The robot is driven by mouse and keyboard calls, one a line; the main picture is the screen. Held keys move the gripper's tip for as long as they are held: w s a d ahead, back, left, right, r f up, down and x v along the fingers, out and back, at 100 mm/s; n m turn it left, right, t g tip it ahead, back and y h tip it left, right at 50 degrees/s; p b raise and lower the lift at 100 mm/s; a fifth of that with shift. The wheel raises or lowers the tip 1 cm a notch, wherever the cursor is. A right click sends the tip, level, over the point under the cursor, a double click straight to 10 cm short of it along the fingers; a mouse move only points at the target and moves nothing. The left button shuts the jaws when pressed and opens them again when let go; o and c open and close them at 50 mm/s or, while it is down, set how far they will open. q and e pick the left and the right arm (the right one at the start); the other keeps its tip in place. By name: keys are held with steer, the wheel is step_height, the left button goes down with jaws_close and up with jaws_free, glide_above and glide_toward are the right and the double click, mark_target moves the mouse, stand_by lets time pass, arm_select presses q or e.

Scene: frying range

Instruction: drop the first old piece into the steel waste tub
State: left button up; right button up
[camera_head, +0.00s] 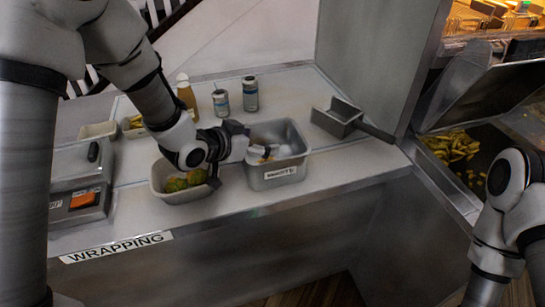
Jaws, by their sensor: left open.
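The steel waste tub (278,172) stands on the counter and has a label on its front; the label is too small to read surely. Whitish pieces and a small orange-brown bit (268,154) show inside it, partly hidden by my gripper. My left gripper (246,150) is open at the tub's left rim, its front end reaching over the opening. I cannot tell whether it touches anything. A lighter tub (178,197) with green and orange-brown pieces (182,181) stands just left, under my left wrist. I cannot tell which piece is the first old one. My right gripper is out of view.
Two small jars (250,94) and a bottle (186,92) stand behind. A steel scoop (345,117) lies to the right. A scale-like device (80,200) is at the left, above the "WRAPPING" label (118,247). Fries (454,146) lie in a fryer station at the right.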

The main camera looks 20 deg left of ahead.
arm_select(q)
steer(key=v, duration=1.1)
steer(key=shift+s+r, duration=0.2)
steer(key=shift+s, duration=0.05)
steer(key=shift+a, duration=0.1)
